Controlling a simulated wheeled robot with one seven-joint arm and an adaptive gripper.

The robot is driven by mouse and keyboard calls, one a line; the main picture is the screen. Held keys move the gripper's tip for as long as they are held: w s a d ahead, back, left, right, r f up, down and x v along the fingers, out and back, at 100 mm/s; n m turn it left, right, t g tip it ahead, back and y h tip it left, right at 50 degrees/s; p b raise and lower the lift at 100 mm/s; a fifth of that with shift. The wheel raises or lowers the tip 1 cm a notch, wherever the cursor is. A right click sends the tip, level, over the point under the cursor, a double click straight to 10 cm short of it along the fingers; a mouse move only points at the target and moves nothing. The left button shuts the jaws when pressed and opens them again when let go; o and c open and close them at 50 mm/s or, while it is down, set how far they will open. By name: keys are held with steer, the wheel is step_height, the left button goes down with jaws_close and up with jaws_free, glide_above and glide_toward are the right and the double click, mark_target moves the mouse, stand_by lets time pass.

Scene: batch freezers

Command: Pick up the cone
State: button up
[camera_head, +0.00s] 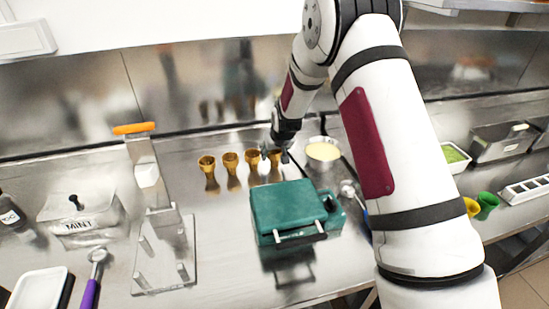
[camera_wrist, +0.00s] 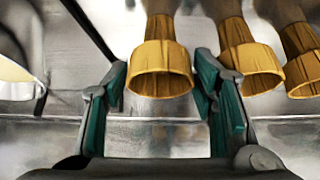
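Several golden-brown cones stand in a row on the steel counter. The rightmost cone (camera_head: 274,157) is at my gripper (camera_head: 277,152), partly hidden by it. Another cone (camera_head: 253,156) stands just left of it. In the wrist view, one cone (camera_wrist: 160,72) lies between the green-padded fingertips of my gripper (camera_wrist: 162,75), its wide rim toward me. The fingers are apart, with narrow gaps showing on either side of the rim. More cones (camera_wrist: 248,60) stand to the right, outside the right finger.
A green waffle maker (camera_head: 285,210) sits in front of the row. A bowl of pale batter (camera_head: 323,153) stands just right of my gripper; its rim (camera_wrist: 38,92) shows at left in the wrist view. A metal stand with an orange top (camera_head: 134,128) is at left.

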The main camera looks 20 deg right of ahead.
steer(key=c, duration=0.4)
step_height(320, 180, up, 10)
steer(key=shift+s+f+b, duration=0.1)
steer(key=shift+b, duration=0.8)
